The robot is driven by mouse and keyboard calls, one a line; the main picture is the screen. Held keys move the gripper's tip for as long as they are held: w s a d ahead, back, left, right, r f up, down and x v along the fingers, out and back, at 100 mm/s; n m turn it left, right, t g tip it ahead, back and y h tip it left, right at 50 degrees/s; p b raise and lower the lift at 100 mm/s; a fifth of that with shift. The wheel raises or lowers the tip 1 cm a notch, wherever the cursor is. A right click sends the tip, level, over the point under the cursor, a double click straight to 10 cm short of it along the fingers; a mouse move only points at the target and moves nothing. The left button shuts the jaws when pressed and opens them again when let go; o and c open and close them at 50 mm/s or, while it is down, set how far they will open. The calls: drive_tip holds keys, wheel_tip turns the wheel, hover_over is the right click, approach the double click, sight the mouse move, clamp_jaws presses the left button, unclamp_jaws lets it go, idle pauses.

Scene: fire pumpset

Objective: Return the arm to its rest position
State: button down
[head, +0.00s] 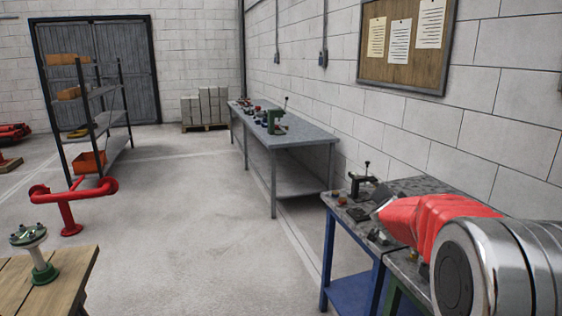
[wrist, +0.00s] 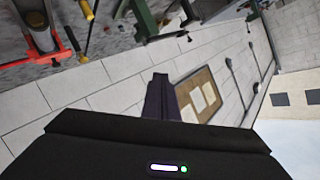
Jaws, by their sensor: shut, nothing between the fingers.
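My gripper (wrist: 160,78) shows in the wrist view as dark fingers held together, pointing toward the block wall, with nothing between them. In the head view my arm, with a red sleeve and a silver joint, reaches in from the lower right over the near bench (head: 400,187). I cannot make out the gripper clearly there. The wrist view is strongly tilted. Bench tools show along its top edge, including a red-framed tool (wrist: 42,40) and a green tool (wrist: 143,18), apart from the fingers.
A shelf rack (head: 92,110), red pipe (head: 70,208) and wooden table (head: 75,265) with a flanged piece stand left. The middle floor is clear.

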drive_tip(key=s+a+r+n+g+y, duration=0.25)
drive_tip(key=s+a+n+y, duration=0.5)
drive_tip(key=s+a, duration=1.1)
drive_tip(key=s+f+n+g, duration=0.2)
drive_tip(key=s+f, duration=0.2)
drive_tip(key=s, duration=1)
drive_tip(key=s+f+n+g+h, duration=0.1)
drive_tip(key=s+f+n+g, duration=0.1)
drive_tip(key=s, duration=1.2)
wheel_tip(320, 180, down, 3)
drive_tip(key=shift+s+r+g, duration=0.1)
drive_tip(key=shift+s+g, duration=0.05)
drive_tip(key=shift+g, duration=0.5)
drive_tip(key=shift+a+n, duration=0.1)
drive_tip(key=shift+n, duration=0.15)
